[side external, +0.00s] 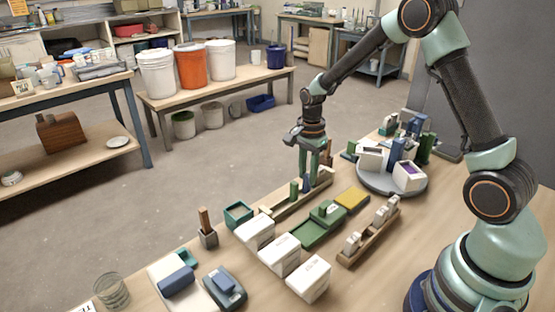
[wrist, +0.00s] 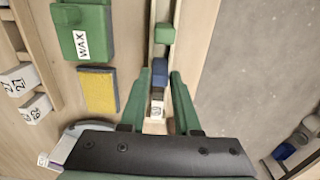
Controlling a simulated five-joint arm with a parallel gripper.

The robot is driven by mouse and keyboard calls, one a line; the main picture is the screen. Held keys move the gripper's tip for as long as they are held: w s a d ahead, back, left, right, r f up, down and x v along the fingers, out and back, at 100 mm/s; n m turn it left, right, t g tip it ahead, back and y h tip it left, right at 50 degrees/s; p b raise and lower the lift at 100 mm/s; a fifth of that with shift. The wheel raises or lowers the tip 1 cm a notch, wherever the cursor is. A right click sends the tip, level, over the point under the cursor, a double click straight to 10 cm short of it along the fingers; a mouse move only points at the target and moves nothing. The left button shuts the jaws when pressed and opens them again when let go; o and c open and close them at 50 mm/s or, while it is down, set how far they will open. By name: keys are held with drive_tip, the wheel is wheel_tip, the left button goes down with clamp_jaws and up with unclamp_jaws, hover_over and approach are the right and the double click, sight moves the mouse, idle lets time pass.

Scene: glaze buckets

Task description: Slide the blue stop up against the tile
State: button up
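A narrow wooden rail (side external: 284,207) runs along the bench and also shows in the wrist view (wrist: 153,20). On it sit a green block (wrist: 165,33) and the blue stop (wrist: 160,66). Nearer the wrist camera is a white numbered piece (wrist: 157,109), seemingly the tile; whether it touches the stop is unclear. In the side view the green block (side external: 294,191) and blue stop (side external: 306,184) stand upright below my gripper (side external: 309,175). In the wrist view my gripper's green fingers (wrist: 160,72) are apart, one either side of the stop, with visible gaps.
A green WAX-labelled block (wrist: 82,32) and a yellow pad (wrist: 98,91) lie beside the rail. White boxes (side external: 280,255) stand in front. A round grey turntable (side external: 379,187) with boxes is behind right. A wooden rack (side external: 366,240) holds numbered pieces.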

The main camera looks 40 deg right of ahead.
clamp_jaws()
drive_tip(key=shift+d, duration=2.2)
drive_tip(key=o, duration=0.5)
unclamp_jaws()
drive_tip(key=shift+o, duration=0.2)
drive_tip(key=shift+r, duration=0.15)
wheel_tip(320, 180, up, 6)
drive_tip(key=shift+r, duration=0.4)
